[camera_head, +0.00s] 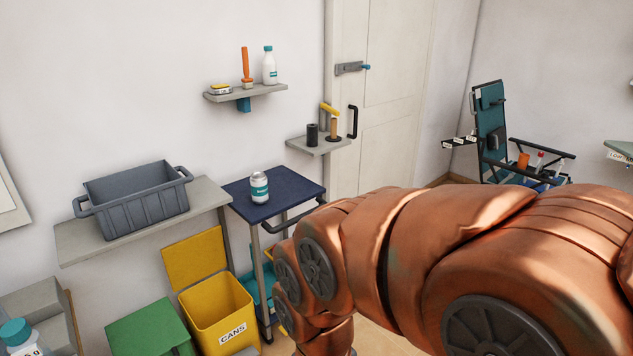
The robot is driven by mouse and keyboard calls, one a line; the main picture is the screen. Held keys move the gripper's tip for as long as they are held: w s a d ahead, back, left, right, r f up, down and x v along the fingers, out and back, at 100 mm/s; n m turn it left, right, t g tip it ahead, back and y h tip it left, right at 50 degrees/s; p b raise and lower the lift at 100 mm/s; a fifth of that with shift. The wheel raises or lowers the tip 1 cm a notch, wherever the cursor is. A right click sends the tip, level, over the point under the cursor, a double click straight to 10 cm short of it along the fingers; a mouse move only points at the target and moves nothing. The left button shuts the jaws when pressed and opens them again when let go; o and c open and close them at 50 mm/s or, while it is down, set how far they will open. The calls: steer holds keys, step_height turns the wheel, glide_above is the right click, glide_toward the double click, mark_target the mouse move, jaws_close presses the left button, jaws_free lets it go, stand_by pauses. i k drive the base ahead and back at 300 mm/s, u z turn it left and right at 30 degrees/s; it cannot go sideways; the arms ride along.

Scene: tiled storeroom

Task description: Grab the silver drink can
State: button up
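The silver drink can (259,187) stands upright on the dark blue top of a small cart (291,190). It has a teal and white label and nothing touches it on the cart top. My copper-coloured arm fills the lower right of the view and bends downward in front of the cart. My gripper is not in view; the end of the arm runs off the bottom of the frame.
A grey crate (137,212) stands on a shelf (85,244) left of the cart. Below are an open yellow bin (213,298) labelled CANS and a green-lidded bin (146,326). Wall shelves (262,91) hold a bottle (269,66) and tools above the cart.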

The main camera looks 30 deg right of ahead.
mark_target(259, 189)
steer(key=u, duration=0.35)
steer(key=i, duration=1.35)
steer(key=z, duration=0.5)
